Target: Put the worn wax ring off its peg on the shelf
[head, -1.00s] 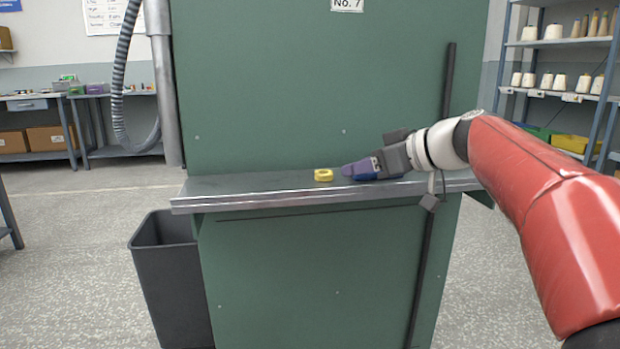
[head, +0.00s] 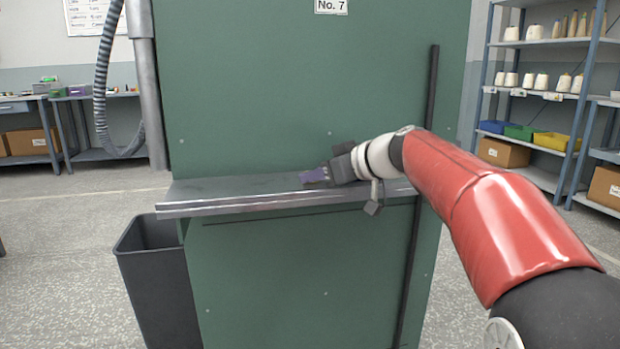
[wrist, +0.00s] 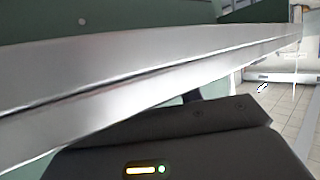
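The shelf (head: 235,189) is a narrow grey metal ledge on the front of a green machine panel. My gripper (head: 312,177), with purple fingers, is low over the middle of the shelf, reaching in from the right. The yellow wax ring does not show in either present view; the fingers cover the part of the shelf where it lay, so I cannot tell whether it is between them. No peg shows. In the wrist view the shelf's metal front edge (wrist: 130,75) crosses close up, above my dark gripper body (wrist: 170,150), and the fingertips are hidden.
A dark open bin (head: 155,270) stands on the floor below the shelf's left end. A thin black upright bar (head: 432,90) runs up the panel on the right. A ribbed hose (head: 102,90) hangs at the left. The shelf left of my gripper is clear.

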